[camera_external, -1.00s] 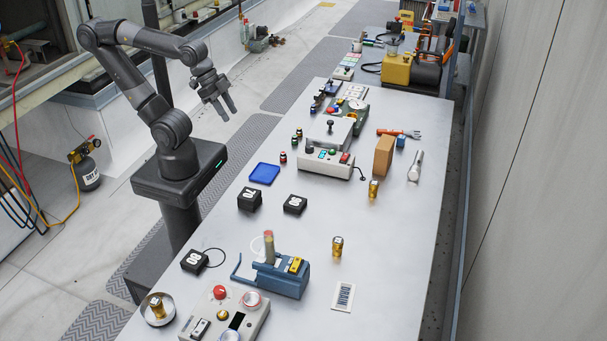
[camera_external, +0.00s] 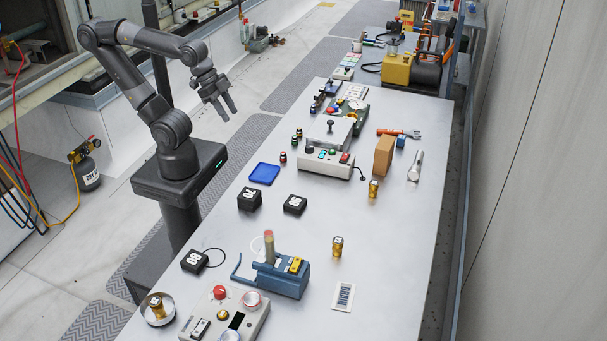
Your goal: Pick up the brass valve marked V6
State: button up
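One brass valve (camera_external: 373,188) is near the cardboard-brown block. Another brass valve (camera_external: 337,246) is right of the blue device. A third brass valve (camera_external: 157,307) sits in a round metal dish (camera_external: 168,315) at the front left corner. Their markings are too small to read, so I cannot tell which is V6. My gripper (camera_external: 222,103) is raised beyond the table's left edge, far from all three valves. Its fingers are apart, with nothing between them.
A blue vise-like device (camera_external: 285,281), a control box with buttons (camera_external: 240,318) and black numbered blocks (camera_external: 249,199) stand in the near half. A blue tray (camera_external: 264,174), a grey control box (camera_external: 325,163) and a brown block (camera_external: 384,156) stand farther back. The right middle is mostly clear.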

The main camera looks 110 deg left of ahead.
dwell(0.3)
jog(key=shift+o, duration=1.4)
